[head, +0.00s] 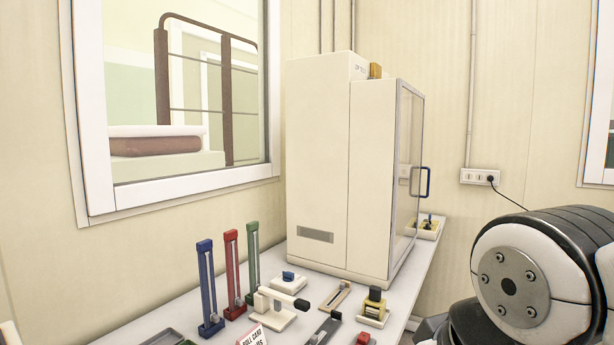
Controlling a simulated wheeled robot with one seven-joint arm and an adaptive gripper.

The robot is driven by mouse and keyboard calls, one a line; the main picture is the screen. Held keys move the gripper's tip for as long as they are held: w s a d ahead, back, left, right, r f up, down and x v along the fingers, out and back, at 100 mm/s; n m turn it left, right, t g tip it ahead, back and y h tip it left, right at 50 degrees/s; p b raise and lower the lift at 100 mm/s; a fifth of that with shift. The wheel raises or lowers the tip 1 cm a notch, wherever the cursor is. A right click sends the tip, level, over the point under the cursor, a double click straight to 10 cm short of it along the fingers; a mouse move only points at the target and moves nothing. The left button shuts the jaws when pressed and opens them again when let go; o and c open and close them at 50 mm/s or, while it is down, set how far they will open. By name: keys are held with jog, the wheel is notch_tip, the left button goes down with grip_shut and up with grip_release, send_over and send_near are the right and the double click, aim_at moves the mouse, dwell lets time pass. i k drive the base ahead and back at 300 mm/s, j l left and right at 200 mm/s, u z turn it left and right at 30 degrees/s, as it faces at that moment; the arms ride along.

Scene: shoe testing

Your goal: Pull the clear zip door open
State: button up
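A tall cream cabinet (318,150) stands on the bench near the middle of the head view. Its clear door (408,140) has a grey frame and faces right, seen at a steep slant. The door looks shut against the cabinet. A dark blue handle (428,183) sticks out from the door's right edge. No zip can be made out on the door. My gripper is not in view; only a rounded black and white part of my arm shows at the lower right, apart from the door.
The white bench (257,297) carries blue (206,285), red (233,270) and green (252,262) upright gauges and several small devices in front of the cabinet. A yellowish tray (428,230) sits beside the door. A wall outlet (478,177) with a cord is at right.

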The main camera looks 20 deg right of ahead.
aim_at(409, 225)
jog(key=i+l, duration=0.2)
jog(key=l, duration=0.15)
jog(key=i+l, duration=0.2)
jog(key=l, duration=0.15)
jog(key=i+l, duration=0.2)
jog(key=l, duration=0.15)
jog(key=i+l+u, duration=0.1)
jog(key=i+l, duration=0.35)
jog(key=l, duration=0.25)
jog(key=i+l, duration=0.15)
jog(key=l, duration=0.25)
jog(key=i+l, duration=0.2)
jog(key=l, duration=0.15)
jog(key=i+l, duration=0.2)
jog(key=l, duration=0.2)
jog(key=j+u, duration=0.05)
